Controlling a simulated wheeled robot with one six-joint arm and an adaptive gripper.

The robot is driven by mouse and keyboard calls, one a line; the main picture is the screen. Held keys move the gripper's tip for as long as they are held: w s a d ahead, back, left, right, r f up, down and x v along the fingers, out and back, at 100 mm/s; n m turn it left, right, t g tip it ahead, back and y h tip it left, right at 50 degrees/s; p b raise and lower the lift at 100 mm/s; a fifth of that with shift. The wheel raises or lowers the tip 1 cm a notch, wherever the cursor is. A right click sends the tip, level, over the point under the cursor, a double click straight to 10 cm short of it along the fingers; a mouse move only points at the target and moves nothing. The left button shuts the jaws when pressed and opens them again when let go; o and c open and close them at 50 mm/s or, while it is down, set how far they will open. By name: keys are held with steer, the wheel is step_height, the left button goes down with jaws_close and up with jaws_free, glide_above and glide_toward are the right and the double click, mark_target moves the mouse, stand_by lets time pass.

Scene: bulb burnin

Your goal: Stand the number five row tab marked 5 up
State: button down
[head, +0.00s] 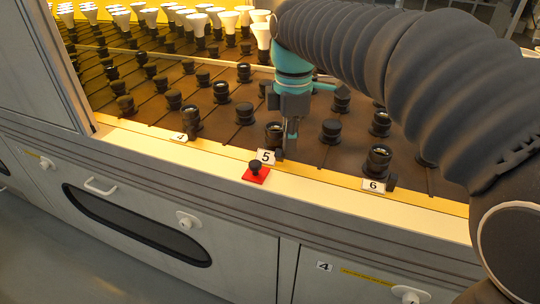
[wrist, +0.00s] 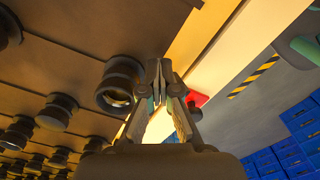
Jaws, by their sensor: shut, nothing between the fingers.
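The row tab marked 5 (head: 266,157) is a small white plate with a black 5, on the pale front ledge of the rack. Its face is readable in the head view; I cannot tell whether it is fully upright or leaning. My gripper (head: 290,150) points down just right of the tab, close to it; I cannot tell whether they touch. In the wrist view the fingertips (wrist: 158,68) are together with nothing between them. I cannot make out the tab in the wrist view.
A red square with a black knob (head: 256,173) sits on the ledge in front of the tab; the red also shows in the wrist view (wrist: 198,98). Black sockets (head: 275,134) stand close behind. Tab 6 (head: 373,186) is to the right, another tab (head: 179,137) to the left.

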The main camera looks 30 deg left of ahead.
steer(key=shift+s+d+r+p, duration=0.15)
steer(key=shift+s+r+p, duration=0.15)
steer(key=shift+s+p, duration=0.4)
stand_by(2.0)
steer(key=shift+r, duration=0.1)
steer(key=shift+w+r+p, duration=0.25)
steer(key=shift+r+p, duration=0.1)
steer(key=shift+r, duration=0.15)
steer(key=shift+w+r+p, duration=0.25)
steer(key=shift+r+p, duration=0.1)
steer(key=shift+r, duration=0.1)
step_height(320, 180, up, 6)
stand_by(0.5)
stand_by(0.4)
